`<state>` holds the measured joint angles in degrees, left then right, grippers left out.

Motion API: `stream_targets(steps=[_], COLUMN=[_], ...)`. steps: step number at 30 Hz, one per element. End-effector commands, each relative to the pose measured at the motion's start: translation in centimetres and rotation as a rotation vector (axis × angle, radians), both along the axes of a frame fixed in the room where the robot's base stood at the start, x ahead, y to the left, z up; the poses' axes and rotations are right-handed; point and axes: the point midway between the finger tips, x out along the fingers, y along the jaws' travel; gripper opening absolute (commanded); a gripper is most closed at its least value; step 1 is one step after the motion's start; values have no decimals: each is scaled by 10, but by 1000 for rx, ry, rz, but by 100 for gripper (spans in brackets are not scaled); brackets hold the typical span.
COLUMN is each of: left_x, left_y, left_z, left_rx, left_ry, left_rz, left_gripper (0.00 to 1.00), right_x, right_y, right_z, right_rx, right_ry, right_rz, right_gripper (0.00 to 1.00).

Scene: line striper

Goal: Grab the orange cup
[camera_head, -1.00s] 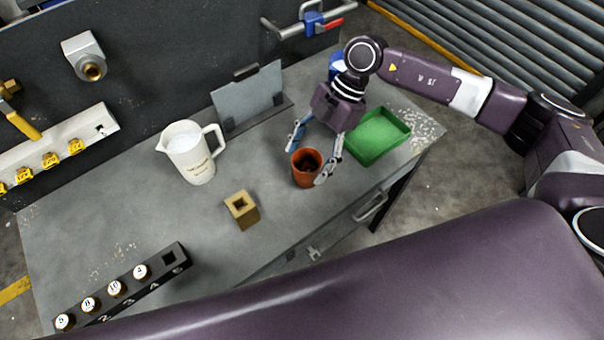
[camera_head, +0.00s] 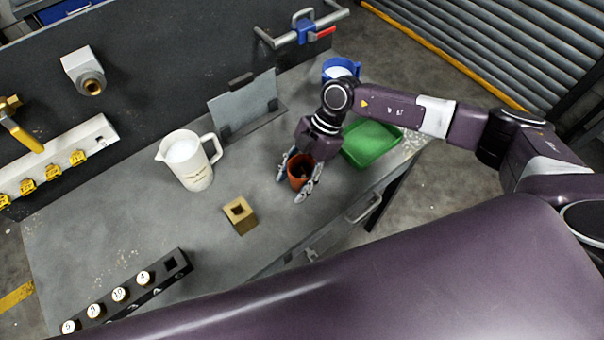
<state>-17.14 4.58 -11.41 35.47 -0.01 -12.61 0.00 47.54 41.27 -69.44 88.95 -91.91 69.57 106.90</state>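The orange cup (camera_head: 299,172) stands upright on the grey workbench (camera_head: 120,215), right of centre. My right gripper (camera_head: 295,183) reaches it from behind, with one finger on each side of the cup. The fingers lie close to its sides and hide part of its wall. I cannot tell whether they press on it. My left gripper is not in view.
A green tray (camera_head: 372,155) is just right of the cup, and a blue cup (camera_head: 341,66) stands behind my arm. A white pitcher (camera_head: 190,165), a brass block (camera_head: 240,216) and a black numbered rack (camera_head: 172,262) stand to the left. A grey upright plate (camera_head: 243,102) is behind.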

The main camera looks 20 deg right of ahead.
Motion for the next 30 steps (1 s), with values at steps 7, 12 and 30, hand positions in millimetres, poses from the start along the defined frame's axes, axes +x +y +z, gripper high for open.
stream_targets(steps=[7,12,30], left_x=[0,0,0], left_y=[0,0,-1], left_z=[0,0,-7], left_rx=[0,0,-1], left_ry=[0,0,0], left_rz=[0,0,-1], left_gripper=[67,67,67], right_x=[0,0,1], right_y=[0,0,0], right_z=[0,1,31], right_rx=[0,0,2], right_ry=[0,0,-4], right_rz=[0,0,2], right_gripper=[18,17,17])
